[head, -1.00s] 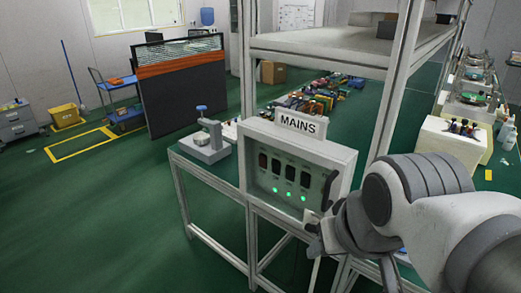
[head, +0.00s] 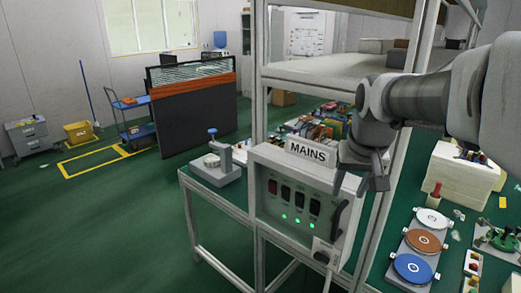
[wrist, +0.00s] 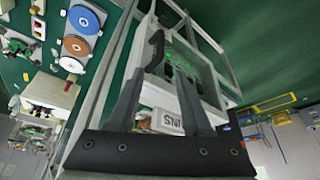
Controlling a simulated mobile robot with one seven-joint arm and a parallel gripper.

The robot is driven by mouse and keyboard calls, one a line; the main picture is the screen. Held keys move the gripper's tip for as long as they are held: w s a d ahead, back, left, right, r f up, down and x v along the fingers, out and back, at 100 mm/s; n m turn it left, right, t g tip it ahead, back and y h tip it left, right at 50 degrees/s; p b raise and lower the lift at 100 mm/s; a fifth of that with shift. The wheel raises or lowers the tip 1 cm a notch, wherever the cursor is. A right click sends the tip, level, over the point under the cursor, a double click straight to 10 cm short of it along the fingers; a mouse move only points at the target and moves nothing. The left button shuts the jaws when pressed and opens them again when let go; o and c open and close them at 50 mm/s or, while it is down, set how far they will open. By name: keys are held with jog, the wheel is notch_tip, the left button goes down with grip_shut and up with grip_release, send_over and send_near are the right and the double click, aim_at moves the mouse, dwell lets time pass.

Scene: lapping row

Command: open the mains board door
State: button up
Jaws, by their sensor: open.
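The mains board (head: 262,205) is a pale grey box on a metal frame, with a MAINS sign (head: 310,152) on top. Its front door (head: 287,232) has dark windows and several green lights and looks closed. A black curved handle (head: 339,219) stands at the door's right edge. My gripper (head: 358,190) is open and empty, above the handle by the board's upper right corner, fingers pointing down. In the wrist view my open gripper (wrist: 160,75) has the black handle (wrist: 157,48) beyond its fingertips, apart from them as far as I can tell. The sign (wrist: 166,121) appears upside down there.
A white block with a dark knob (head: 324,252) sits below the handle. A metal frame post (head: 375,215) rises close to the board's right. A bench with coloured discs (head: 420,240) is at right. Green floor (head: 100,225) is clear at left.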

aim_at(334, 224)
jog(key=b+x, duration=0.1)
jog(key=x, duration=1.6)
jog(key=shift+c, duration=0.3)
grip_shut()
jog(key=shift+a, duration=0.1)
dwell(0.5)
